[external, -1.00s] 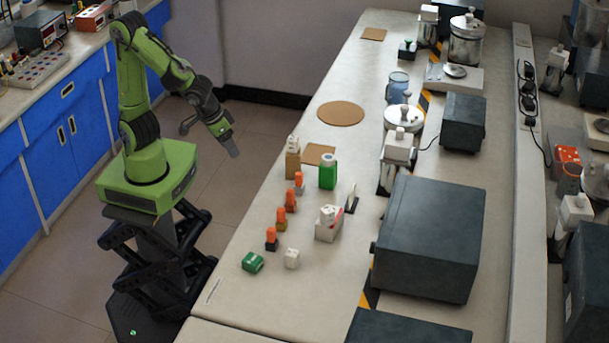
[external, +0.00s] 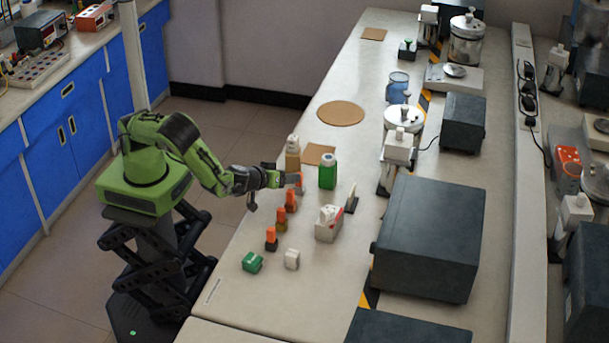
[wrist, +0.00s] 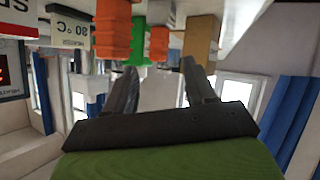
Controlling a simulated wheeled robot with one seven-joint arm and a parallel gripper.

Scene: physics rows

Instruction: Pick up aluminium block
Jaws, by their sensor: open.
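The small block with a tall orange top (external: 299,177), whose grey base makes it the likely aluminium block, stands at the far end of a row of orange-topped blocks. My gripper (external: 290,182) is beside it at the table's left side, pointing right, and partly hides its lower part. In the wrist view my gripper's two dark fingers (wrist: 162,75) are apart, with no object clearly held between them. Orange tops show beyond them; I cannot tell which belongs to the grey block. Contact is not clear.
Near the gripper stand a brown block (external: 293,158), a green bottle (external: 328,173) and another orange-topped block (external: 291,201). A white box (external: 329,224) lies to the right. The table's front-left corner is clear.

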